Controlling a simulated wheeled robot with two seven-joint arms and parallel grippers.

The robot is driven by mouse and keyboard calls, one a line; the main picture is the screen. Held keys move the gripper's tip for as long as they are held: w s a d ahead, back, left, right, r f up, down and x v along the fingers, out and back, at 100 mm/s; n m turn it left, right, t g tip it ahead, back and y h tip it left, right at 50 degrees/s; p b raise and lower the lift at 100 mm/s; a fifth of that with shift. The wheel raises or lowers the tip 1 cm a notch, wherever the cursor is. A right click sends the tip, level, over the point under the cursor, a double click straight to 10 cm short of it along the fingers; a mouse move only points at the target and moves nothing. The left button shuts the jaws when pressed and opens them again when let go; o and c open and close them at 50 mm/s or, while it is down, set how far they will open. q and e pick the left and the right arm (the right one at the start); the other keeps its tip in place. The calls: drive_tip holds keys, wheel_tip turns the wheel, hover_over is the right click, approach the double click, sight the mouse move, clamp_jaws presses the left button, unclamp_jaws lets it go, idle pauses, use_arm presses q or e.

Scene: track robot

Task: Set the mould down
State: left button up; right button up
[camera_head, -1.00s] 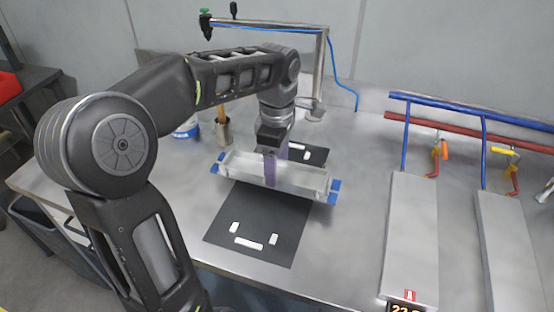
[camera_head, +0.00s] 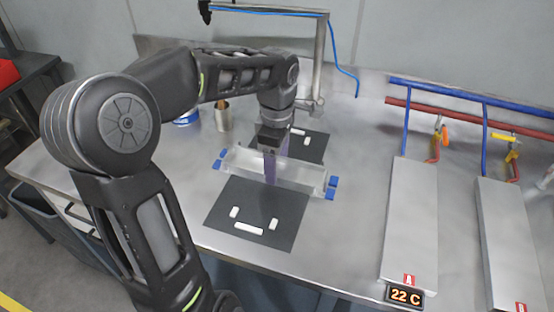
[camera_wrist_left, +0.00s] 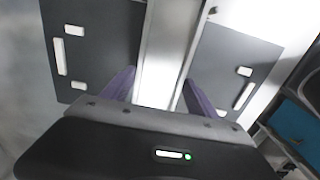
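The mould (camera_head: 300,172) is a long, pale, shallow trough with blue pieces at both ends. It lies crosswise between the front dark mat (camera_head: 255,207) and the rear dark mat (camera_head: 310,153), overlapping the front mat's far edge in the head view. My left gripper (camera_head: 270,168) reaches down on the mould's middle, with its purple fingers (camera_wrist_left: 160,90) on both sides of it. The mould (camera_wrist_left: 165,45) runs between the fingers in the wrist view, which is blurred. I cannot tell whether the mould's underside touches the table. My right gripper is out of view.
Each mat carries white locating strips, such as this one (camera_head: 249,229). Two grey slabs (camera_head: 410,225) with red and blue pipes (camera_head: 470,97) stand at the right, by a "22 C" display (camera_head: 405,296). A cup (camera_head: 223,117) and a metal post (camera_head: 318,60) stand behind.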

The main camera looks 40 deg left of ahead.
use_arm(q)
drive_tip(key=o, duration=0.3)
drive_tip(key=shift+r, duration=0.2)
wheel_tip(320, 180, up, 12)
drive_tip(key=p, duration=0.4)
idle(0.7)
